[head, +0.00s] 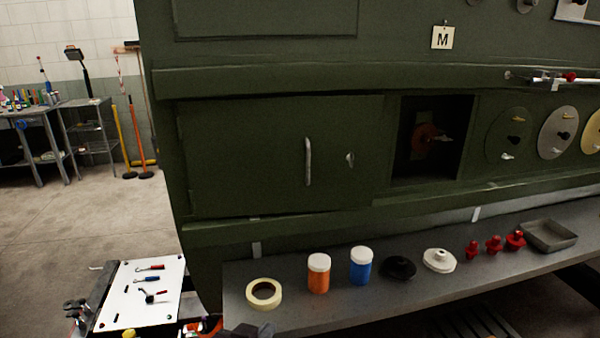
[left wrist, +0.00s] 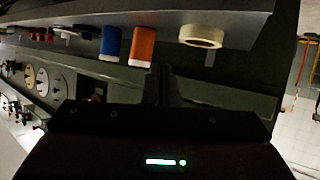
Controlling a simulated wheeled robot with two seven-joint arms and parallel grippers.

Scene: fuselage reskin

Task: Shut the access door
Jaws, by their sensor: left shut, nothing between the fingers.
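The access door (head: 250,150) looks like a wide dark green panel in the fuselage side, with a pale vertical handle (head: 308,161) and a small latch (head: 350,159) to its right. Its right edge slants a little; I cannot tell whether it stands slightly ajar. Right of it is an open square recess (head: 404,160) with a red-brown fitting (head: 428,137) inside. My left gripper (head: 250,331) is low at the bottom edge of the head view, in front of the bench and well below the door. Its dark fingers (left wrist: 164,86) are shut and empty in the left wrist view. My right gripper is not in view.
A grey bench (head: 345,305) below the door carries a tape roll (head: 251,294), an orange jar (head: 319,280), a blue jar (head: 361,272), round caps, red fittings and a tray (head: 549,241). A tool board (head: 125,305) stands at lower left.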

